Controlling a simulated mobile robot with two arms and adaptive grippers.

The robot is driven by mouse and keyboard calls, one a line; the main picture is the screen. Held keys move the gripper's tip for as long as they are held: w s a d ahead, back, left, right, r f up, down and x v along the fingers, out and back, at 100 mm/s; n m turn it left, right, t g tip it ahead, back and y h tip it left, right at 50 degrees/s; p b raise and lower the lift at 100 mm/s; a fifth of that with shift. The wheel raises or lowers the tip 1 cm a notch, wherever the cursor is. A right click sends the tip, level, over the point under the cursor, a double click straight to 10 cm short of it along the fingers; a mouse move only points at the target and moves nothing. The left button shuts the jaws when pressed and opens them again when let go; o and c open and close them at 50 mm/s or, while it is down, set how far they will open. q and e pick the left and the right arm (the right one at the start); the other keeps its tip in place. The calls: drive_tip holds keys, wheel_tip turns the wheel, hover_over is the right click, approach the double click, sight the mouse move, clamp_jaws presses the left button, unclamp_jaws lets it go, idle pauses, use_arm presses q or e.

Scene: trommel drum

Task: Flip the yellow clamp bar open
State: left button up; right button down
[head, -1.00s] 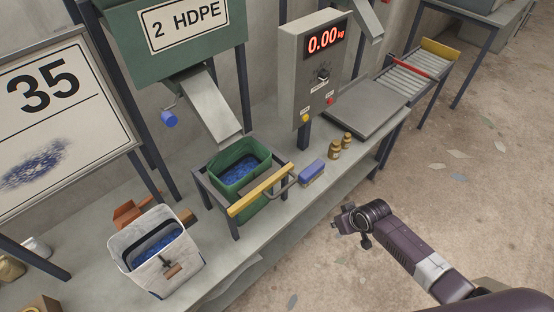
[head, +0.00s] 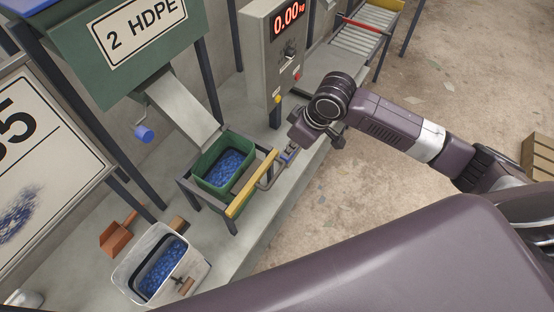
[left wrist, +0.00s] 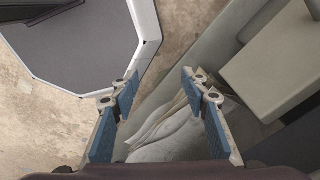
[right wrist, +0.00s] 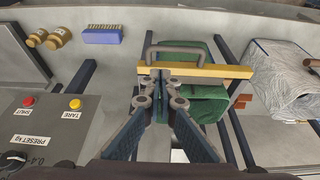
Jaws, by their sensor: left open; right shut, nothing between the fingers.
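The yellow clamp bar (head: 251,184) lies across the front of the frame that holds the green bin (head: 208,163) of blue flakes. A grey loop handle (head: 270,175) sticks out from the bar's front. The bar also shows in the right wrist view (right wrist: 215,71), with its handle (right wrist: 176,50) beyond my right fingertips. My right gripper (head: 287,156) is shut and empty, close to the handle; in the right wrist view its fingertips (right wrist: 160,76) overlap the bar, and I cannot tell if they touch. My left gripper (left wrist: 157,84) is open and empty, seen only in the left wrist view.
A chute (head: 180,108) slopes down to the green bin. A white tub (head: 134,267) of blue flakes and an orange scoop (head: 115,236) stand on the bench at left. A scale box (head: 270,50) stands behind my right gripper. Brass weights (right wrist: 58,38) and a blue brush (right wrist: 102,36) lie nearby.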

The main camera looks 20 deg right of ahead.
drive_tip(key=p+x, duration=0.2)
drive_tip(key=x, duration=0.8)
drive_tip(key=shift+w, duration=0.15)
